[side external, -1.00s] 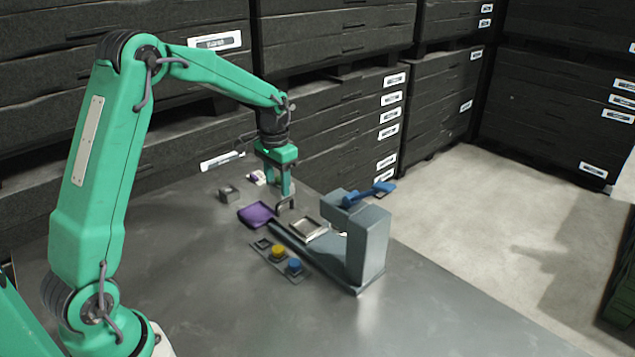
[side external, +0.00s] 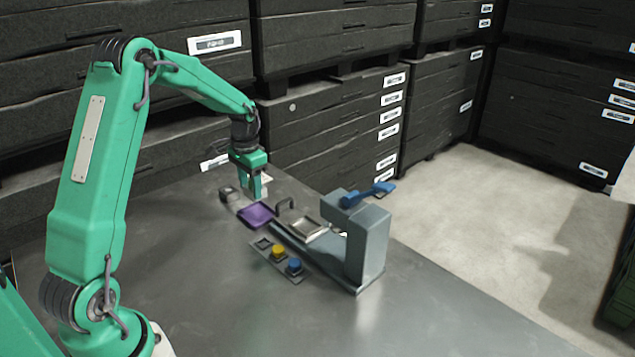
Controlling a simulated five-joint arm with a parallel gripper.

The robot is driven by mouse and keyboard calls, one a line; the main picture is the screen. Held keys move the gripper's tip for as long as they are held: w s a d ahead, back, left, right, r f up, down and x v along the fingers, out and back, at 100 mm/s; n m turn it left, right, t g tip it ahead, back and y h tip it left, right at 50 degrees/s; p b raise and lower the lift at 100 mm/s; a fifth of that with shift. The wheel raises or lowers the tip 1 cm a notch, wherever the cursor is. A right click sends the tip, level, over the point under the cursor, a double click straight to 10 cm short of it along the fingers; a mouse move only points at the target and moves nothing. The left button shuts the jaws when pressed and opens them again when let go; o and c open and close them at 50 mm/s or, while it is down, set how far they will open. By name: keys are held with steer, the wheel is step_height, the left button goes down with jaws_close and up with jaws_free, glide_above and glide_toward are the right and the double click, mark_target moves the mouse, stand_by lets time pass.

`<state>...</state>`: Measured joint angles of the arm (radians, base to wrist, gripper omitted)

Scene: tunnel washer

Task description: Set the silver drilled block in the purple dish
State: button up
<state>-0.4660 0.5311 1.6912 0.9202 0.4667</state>
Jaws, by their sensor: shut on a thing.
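The purple dish (side external: 257,215) lies on the metal table, left of the grey machine. My gripper (side external: 258,197) is just above and behind the dish, pointing down. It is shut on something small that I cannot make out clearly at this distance. A small grey block-like piece with a dark opening (side external: 228,193) sits left of the dish, apart from my fingers. I cannot tell for sure whether that piece or the held thing is the silver drilled block.
The grey machine (side external: 368,245) with a blue lever (side external: 368,194) stands on the right, with a silver tray (side external: 309,229) and a dark arch (side external: 285,203) beside it. A button panel with yellow (side external: 278,252) and blue (side external: 294,265) buttons lies in front. The front table is clear.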

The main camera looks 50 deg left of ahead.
steer(key=shift+f, duration=1.95)
steer(key=shift+f, duration=1.25)
stand_by(1.1)
steer(key=o, duration=1.5)
steer(key=shift+o, duration=0.2)
steer(key=shift+r, duration=0.15)
steer(key=shift+r, duration=3.6)
